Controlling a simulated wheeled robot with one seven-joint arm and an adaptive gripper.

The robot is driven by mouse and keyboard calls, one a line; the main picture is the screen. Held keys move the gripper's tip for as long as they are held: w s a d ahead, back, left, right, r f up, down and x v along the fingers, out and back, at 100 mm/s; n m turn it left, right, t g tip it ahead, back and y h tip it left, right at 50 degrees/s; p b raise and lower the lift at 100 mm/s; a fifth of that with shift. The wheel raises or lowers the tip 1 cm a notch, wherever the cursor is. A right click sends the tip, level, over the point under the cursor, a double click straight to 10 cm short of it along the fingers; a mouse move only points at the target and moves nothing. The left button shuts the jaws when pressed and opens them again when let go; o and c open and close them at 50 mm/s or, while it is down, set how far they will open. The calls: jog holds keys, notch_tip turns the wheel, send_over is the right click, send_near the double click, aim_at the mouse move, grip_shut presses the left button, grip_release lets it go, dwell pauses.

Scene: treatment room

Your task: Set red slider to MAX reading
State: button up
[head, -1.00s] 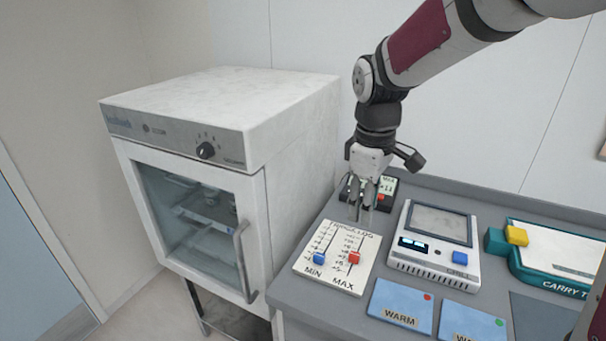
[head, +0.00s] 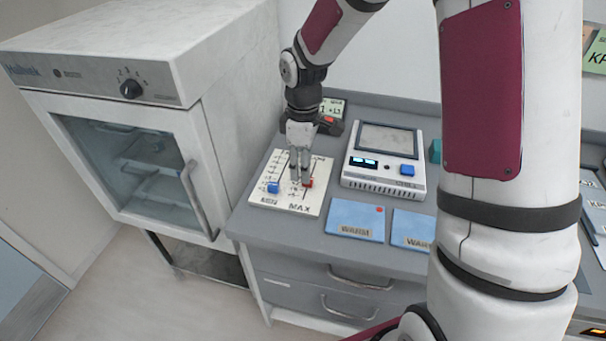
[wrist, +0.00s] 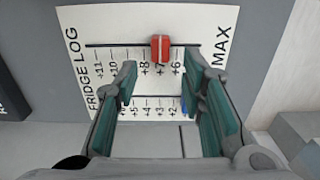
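The white FRIDGE LOG board (head: 262,197) lies on the grey counter, with MIN and MAX scales. Its red slider (head: 308,183) is on the MAX line; in the wrist view the red slider (wrist: 160,48) sits by about +7. The blue slider (head: 273,187) is on the MIN line, partly hidden by a finger in the wrist view (wrist: 184,106). A small dark device with a display (head: 331,107) stands behind the board; its digits are hard to read. My gripper (head: 299,180) points down over the board beside the red slider. Its fingers (wrist: 161,72) are apart, with nothing between them.
A white device with a grey screen (head: 385,160) stands right of the board. Blue WARM pads (head: 356,219) lie in front of it. A white glass-door fridge (head: 140,150) stands left of the counter. Drawers (head: 340,285) are below the counter.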

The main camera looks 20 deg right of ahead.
jog(key=shift+f, duration=1.75)
grip_shut()
